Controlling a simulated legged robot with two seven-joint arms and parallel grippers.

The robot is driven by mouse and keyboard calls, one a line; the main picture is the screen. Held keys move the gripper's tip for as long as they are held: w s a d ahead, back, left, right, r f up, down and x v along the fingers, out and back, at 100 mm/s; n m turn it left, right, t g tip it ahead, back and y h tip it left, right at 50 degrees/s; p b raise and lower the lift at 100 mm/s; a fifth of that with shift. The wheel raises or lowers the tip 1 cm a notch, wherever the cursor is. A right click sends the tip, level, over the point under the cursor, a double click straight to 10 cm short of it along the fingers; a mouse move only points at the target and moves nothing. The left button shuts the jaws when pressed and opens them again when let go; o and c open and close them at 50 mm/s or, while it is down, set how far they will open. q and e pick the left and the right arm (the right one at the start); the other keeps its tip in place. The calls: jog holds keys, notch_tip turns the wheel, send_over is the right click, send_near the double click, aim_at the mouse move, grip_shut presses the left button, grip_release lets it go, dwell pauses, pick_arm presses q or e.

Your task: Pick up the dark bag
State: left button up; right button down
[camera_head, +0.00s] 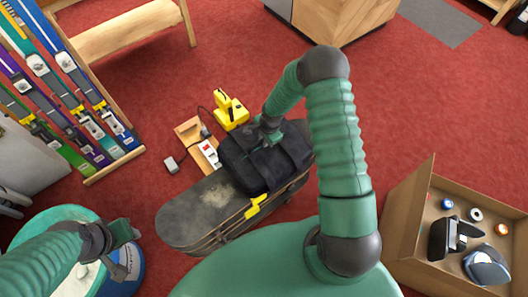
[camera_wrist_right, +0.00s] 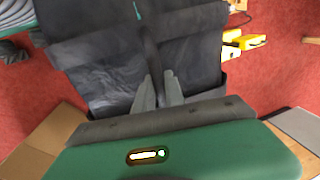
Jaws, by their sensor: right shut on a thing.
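The dark bag (camera_head: 262,165) lies on the worn bench top (camera_head: 205,210) in the head view. In the right wrist view the bag (camera_wrist_right: 105,70) fills the upper middle, with a dark strap running down to my fingers. My right gripper (camera_head: 268,136) is at the bag's upper side, and its fingers (camera_wrist_right: 158,94) are shut on the strap. The arm hides part of the bag's right side. My left gripper (camera_head: 126,262) is at the lower left, away from the bag, and its jaw gap is unclear.
A yellow tool (camera_head: 230,110) and a wooden tray (camera_head: 188,130) lie beyond the bag. A small grey block (camera_head: 171,164) is on the red floor. A ski rack (camera_head: 118,165) stands left, an open cardboard box (camera_head: 407,205) right. A yellow clamp (camera_head: 256,206) is at the bench edge.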

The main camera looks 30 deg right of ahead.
jog(key=shift+w+r, duration=0.1)
dwell(0.3)
jog(key=shift+r, duration=1.75)
jog(key=shift+s+a, duration=0.35)
jog(key=shift+s, duration=0.3)
jog(key=s+a+r+b, duration=0.15)
jog(key=s+a, duration=0.45)
jog(key=s, duration=0.7)
notch_tip(320, 180, up, 24)
jog(key=p, duration=2.2)
jog(key=shift+a+p, duration=0.25)
jog(key=shift+p, duration=0.1)
